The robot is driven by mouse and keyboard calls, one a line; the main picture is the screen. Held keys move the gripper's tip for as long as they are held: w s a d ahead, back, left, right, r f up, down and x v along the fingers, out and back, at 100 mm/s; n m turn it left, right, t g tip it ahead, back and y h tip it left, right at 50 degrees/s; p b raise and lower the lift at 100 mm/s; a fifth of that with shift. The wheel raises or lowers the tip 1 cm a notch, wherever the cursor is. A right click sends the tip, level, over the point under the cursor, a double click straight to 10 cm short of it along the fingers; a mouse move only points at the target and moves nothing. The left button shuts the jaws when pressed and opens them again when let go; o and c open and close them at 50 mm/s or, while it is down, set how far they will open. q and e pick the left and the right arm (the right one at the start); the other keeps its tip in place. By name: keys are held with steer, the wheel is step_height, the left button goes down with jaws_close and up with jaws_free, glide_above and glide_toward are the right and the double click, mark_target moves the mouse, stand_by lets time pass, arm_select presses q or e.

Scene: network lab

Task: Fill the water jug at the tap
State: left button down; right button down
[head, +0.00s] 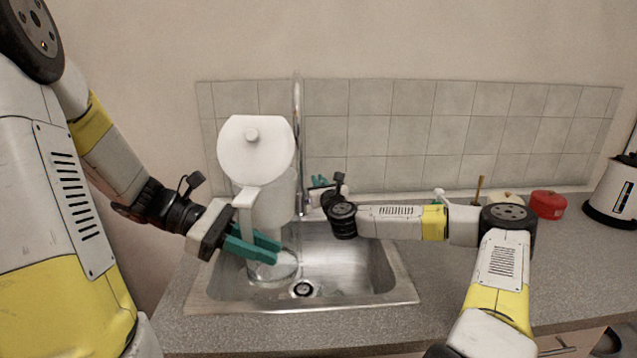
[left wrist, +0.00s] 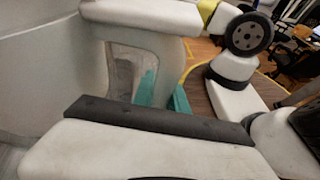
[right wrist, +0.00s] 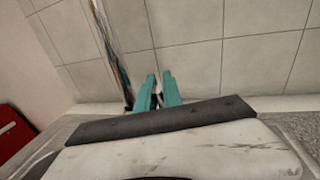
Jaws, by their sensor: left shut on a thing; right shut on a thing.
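The white water jug (head: 268,209), with its round knobbed lid (head: 257,165) on, is over the left part of the sink, in front of the tap (head: 297,120). My left gripper (head: 254,246) is shut on the jug's handle (head: 246,200); in the left wrist view the handle (left wrist: 143,12) runs down to the teal fingers (left wrist: 165,97). My right gripper (head: 319,184) is at the tap's base, shut on a part of the tap that its fingers and wrist hide. In the right wrist view its fingers (right wrist: 160,91) are close together beside the tap. I cannot tell whether water runs or is in the jug.
The steel sink (head: 350,270) is set in a grey speckled counter (head: 450,290) against a tiled wall. A red container (head: 547,204) and a white kettle (head: 612,190) stand at the right back. My right arm crosses above the sink's right side.

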steer(key=shift+w+r+g+h, duration=0.1)
steer(key=shift+w+g+h, duration=0.2)
steer(key=shift+w+g, duration=0.8)
steer(key=g, duration=0.2)
steer(key=w+f+m+g, duration=0.1)
steer(key=shift+w+g+h, duration=0.3)
steer(key=shift+g, duration=0.1)
steer(key=shift+r, duration=0.1)
steer(key=c, duration=1.5)
jaws_free()
steer(key=shift+w, duration=0.1)
steer(key=shift+r, duration=0.1)
